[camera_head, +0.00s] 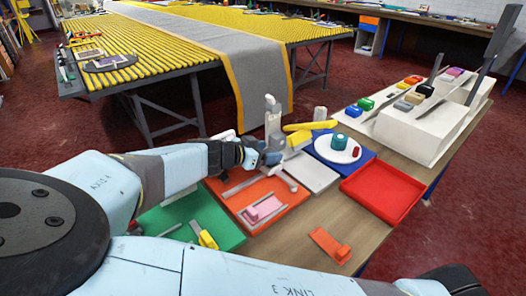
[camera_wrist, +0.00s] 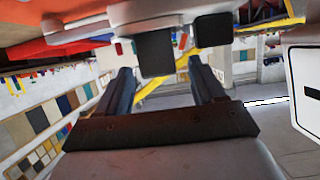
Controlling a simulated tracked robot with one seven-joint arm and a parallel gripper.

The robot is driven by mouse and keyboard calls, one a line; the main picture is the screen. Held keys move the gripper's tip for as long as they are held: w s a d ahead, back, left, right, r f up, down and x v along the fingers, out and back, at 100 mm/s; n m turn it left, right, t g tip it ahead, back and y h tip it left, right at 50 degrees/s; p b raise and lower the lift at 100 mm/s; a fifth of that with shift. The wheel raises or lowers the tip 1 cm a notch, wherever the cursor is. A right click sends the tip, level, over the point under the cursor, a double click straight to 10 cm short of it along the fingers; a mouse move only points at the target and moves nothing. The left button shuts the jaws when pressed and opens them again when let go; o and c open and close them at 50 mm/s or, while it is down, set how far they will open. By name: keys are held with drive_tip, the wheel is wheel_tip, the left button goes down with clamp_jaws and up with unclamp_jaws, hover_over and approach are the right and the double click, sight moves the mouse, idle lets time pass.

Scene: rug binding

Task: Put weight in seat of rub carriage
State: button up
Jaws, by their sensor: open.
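I cannot tell for sure which piece is the weight.
A green board (camera_head: 165,222) lies left of the orange one, and a grey-white slab (camera_head: 312,174) right of it. An empty red tray (camera_head: 384,190) is farther right. A yellow bar (camera_head: 310,126) and white stepped racks (camera_head: 425,128) stand behind. Bare wood shows at front (camera_head: 375,238).

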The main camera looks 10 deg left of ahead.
drive_tip(key=v, duration=1.2)
